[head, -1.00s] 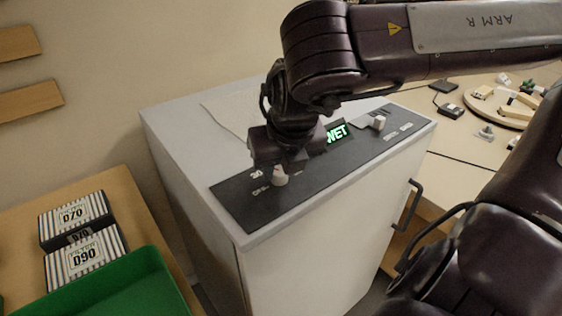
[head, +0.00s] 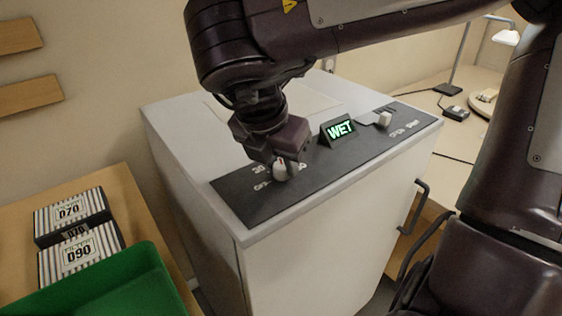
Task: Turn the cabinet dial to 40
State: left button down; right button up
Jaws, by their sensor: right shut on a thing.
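The grey cabinet (head: 290,260) has a black control panel (head: 245,208) along its front top edge. The dial (head: 280,172) is a small pale knob on the left part of the panel. White marks show around it, with "20" and "OFF" to its left; a mark to its right is partly hidden. My right gripper (head: 285,168) comes down over the dial and is shut on it. The exact setting of the dial cannot be read. My left gripper is not in view.
A lit sign (head: 340,130) reading "WET" and a pale switch (head: 384,119) are on the panel right of the dial. Striped filter boxes (head: 78,252) and a green bin (head: 115,285) stand at left.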

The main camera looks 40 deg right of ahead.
aim_at(283, 164)
jog(key=shift+m, duration=0.6)
jog(key=shift+g, duration=0.3)
jog(key=o, duration=1)
jog(key=shift+c, duration=0.2)
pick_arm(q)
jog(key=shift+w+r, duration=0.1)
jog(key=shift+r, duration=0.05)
pick_arm(e)
jog(key=shift+r, duration=0.15)
jog(key=p+v, duration=0.6)
jog(key=p, duration=0.1)
jog(key=shift+a+r, duration=0.1)
jog(key=shift+r, duration=0.1)
pick_arm(q)
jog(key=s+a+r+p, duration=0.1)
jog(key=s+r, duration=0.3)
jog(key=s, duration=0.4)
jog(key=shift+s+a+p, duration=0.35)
jog(key=shift+p, duration=0.05)
pick_arm(e)
jog(key=shift+a+r, duration=0.3)
jog(key=shift+r, duration=0.2)
